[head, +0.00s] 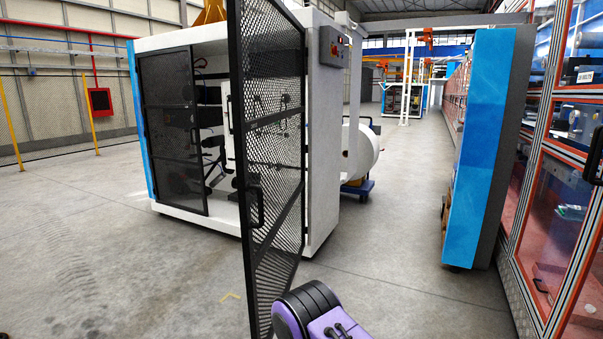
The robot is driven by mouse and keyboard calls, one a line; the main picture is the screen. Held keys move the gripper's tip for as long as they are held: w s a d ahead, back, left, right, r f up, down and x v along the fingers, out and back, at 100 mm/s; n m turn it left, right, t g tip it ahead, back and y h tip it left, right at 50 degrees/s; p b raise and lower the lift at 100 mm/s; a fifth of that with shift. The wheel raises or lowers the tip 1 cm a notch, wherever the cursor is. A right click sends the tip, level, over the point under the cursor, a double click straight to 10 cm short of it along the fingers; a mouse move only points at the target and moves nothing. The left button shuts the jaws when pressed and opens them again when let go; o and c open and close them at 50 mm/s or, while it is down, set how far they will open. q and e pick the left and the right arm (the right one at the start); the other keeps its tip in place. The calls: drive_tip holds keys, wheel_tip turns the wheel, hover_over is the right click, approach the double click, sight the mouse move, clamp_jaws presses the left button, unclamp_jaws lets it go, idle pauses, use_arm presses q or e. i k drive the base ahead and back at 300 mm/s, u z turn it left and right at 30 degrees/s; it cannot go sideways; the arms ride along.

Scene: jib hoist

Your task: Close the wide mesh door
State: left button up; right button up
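The wide mesh door (272,130) is a tall black-framed panel of black mesh. It stands open, swung out from the white cabinet (325,150) toward me, and is seen at a steep angle. A black bar handle (257,207) is on its near edge, at mid height. The door's lower end runs down to the bottom of the picture, partly behind a purple and black part of my arm. I cannot tell whether that part touches the door. Neither gripper's fingers show.
A second mesh panel (172,130) covers the cabinet's left side and looks shut. A blue panel (482,140) stands to the right, beside glazed red cabinets (565,200). Concrete floor (110,260) is clear at left and between the door and blue panel.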

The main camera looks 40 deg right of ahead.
sight(241, 126)
drive_tip(key=z, duration=1.15)
drive_tip(key=i, duration=1.65)
drive_tip(key=u, duration=0.05)
drive_tip(key=k, duration=0.5)
drive_tip(key=u, duration=0.45)
